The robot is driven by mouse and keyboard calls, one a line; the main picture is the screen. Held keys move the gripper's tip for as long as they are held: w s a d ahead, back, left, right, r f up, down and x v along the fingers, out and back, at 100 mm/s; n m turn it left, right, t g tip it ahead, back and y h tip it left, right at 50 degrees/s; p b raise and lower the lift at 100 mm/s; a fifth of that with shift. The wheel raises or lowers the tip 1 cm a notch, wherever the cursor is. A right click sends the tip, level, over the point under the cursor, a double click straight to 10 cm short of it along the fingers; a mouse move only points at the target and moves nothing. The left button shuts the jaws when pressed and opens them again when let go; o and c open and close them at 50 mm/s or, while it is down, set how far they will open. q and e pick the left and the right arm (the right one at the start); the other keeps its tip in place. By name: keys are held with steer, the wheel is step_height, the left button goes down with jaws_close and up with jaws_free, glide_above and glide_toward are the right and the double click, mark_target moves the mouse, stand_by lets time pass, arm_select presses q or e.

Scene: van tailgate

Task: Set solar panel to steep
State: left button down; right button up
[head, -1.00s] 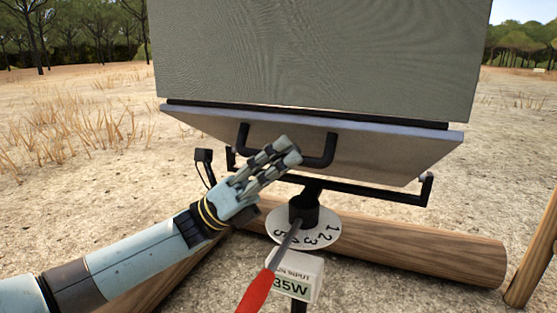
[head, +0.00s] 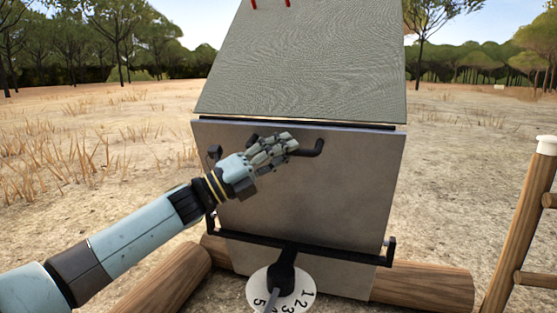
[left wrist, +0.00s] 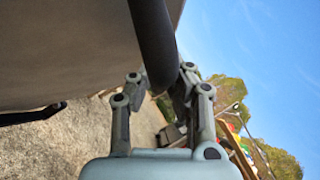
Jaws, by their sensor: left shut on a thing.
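The solar panel stands behind the crossbar in the head view: a textured grey-green upper board (head: 300,75) above a plain grey lower face (head: 310,205), which is tilted steeply. A black handle (head: 317,147) sticks out from the lower face near its top edge. My left gripper (head: 278,148) is shut on this handle and hides part of it. In the left wrist view the handle's black bar (left wrist: 152,35) passes between the two fingers. A white dial with numbers (head: 296,285) sits under the black pivot (head: 284,270). My right gripper is out of view.
A black crossbar bracket (head: 340,255) runs across the panel's lower part. Wooden logs (head: 435,288) lie on the ground behind the dial. A wooden ladder-like frame (head: 525,220) stands at right. Dry open ground lies around, with trees beyond.

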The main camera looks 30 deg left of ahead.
arm_select(q)
steer(key=shift+w+a, duration=0.15)
steer(key=shift+w, duration=0.2)
steer(key=shift+r, duration=0.1)
steer(key=c, duration=1.3)
jaws_free()
steer(key=shift+w, duration=0.2)
steer(key=shift+s, duration=0.1)
steer(key=shift+s, duration=0.1)
steer(key=v, duration=1.2)
